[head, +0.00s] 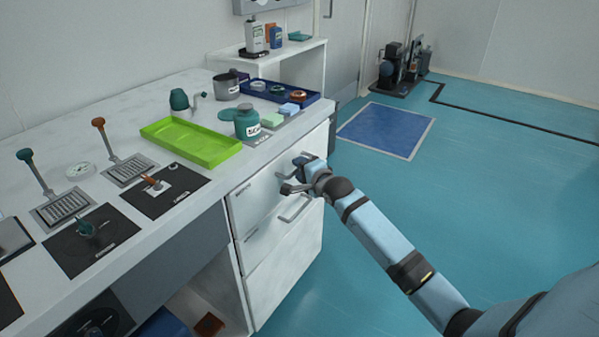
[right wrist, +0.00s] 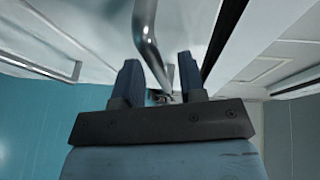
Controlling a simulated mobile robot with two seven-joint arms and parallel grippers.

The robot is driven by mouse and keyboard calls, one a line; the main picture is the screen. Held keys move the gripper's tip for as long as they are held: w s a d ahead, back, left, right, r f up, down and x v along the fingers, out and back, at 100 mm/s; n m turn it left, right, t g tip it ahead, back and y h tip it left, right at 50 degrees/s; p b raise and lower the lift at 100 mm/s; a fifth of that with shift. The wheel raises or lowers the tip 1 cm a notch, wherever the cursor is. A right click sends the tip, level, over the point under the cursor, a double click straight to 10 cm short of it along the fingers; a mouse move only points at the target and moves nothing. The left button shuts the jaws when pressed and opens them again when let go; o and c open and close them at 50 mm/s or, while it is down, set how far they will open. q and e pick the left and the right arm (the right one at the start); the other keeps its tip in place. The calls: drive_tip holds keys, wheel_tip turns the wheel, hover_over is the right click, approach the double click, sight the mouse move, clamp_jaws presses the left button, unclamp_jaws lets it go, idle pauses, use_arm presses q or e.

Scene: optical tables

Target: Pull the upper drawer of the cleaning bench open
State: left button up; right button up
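The cleaning bench (head: 215,180) has a white drawer unit at its right end. The upper drawer (head: 252,200) looks shut in the head view. My right gripper (head: 291,175) is at the upper part of the drawer fronts and hides part of the upper handle. In the right wrist view, its two dark fingers (right wrist: 160,82) stand apart. A curved metal handle (right wrist: 150,45) runs down between them, with visible gaps on both sides. A lower handle (head: 294,208) shows below the gripper. My left gripper is not in view.
On the bench top are a green tray (head: 190,142), a teal labelled jar (head: 247,122), a dark blue tray (head: 300,98) and several small stations with levers. A blue floor mat (head: 388,130) lies beyond the bench. The teal floor right of the drawers is clear.

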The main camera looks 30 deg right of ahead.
drive_tip(key=shift+w, duration=0.5)
clamp_jaws()
drive_tip(key=shift+s, duration=0.15)
